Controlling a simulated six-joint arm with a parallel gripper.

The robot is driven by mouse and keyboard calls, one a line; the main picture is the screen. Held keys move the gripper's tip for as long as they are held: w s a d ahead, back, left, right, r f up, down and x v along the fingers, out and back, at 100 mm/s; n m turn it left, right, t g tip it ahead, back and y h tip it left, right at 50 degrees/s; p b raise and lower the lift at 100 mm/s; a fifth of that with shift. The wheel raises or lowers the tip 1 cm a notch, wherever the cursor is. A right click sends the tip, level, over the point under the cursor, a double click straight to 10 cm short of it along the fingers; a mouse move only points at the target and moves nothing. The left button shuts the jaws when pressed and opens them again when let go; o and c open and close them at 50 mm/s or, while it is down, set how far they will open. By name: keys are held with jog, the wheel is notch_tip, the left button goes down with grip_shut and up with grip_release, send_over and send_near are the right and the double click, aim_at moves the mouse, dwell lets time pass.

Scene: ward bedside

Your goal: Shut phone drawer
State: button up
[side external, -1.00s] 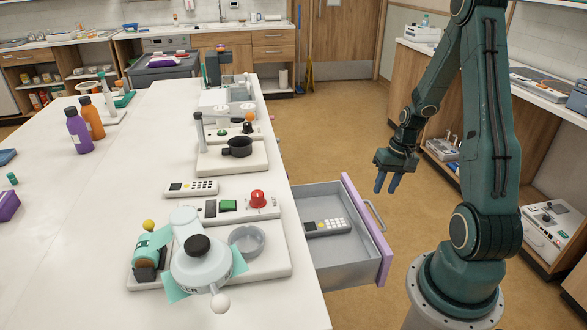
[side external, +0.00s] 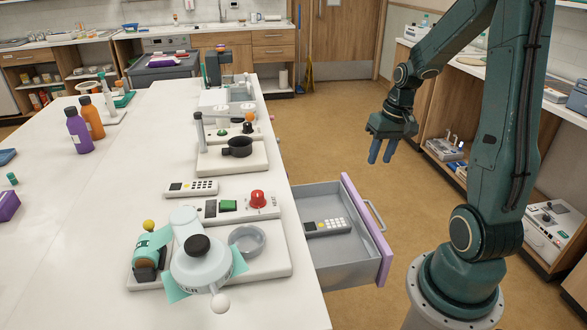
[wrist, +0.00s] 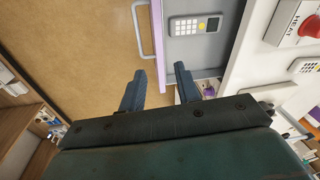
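The phone drawer (side external: 335,272) is pulled out from the right side of the white table. It is grey inside, with a lilac front (side external: 366,232) and a grey bar handle (side external: 374,217). A phone (side external: 327,226) with a keypad lies inside it. In the wrist view the phone (wrist: 195,25) and the handle (wrist: 140,29) show near the top. My gripper (side external: 380,158) is empty and points down, above and beyond the drawer, apart from the handle. Its two fingers (wrist: 160,85) stand apart in the wrist view.
A second handset (side external: 191,188) lies on the white table (side external: 110,215). A base plate with a red knob (side external: 258,198) and a white jug-like device (side external: 198,265) stand near the table's edge. The floor (side external: 320,135) around my gripper is clear.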

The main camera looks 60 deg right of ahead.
jog(key=a+r+n+t+h, duration=0.1)
jog(key=a+r+n, duration=0.2)
jog(key=a+r, duration=0.5)
jog(key=shift+w+a+r, duration=0.3)
jog(key=shift+a+r, duration=0.05)
jog(key=shift+a, duration=1.5)
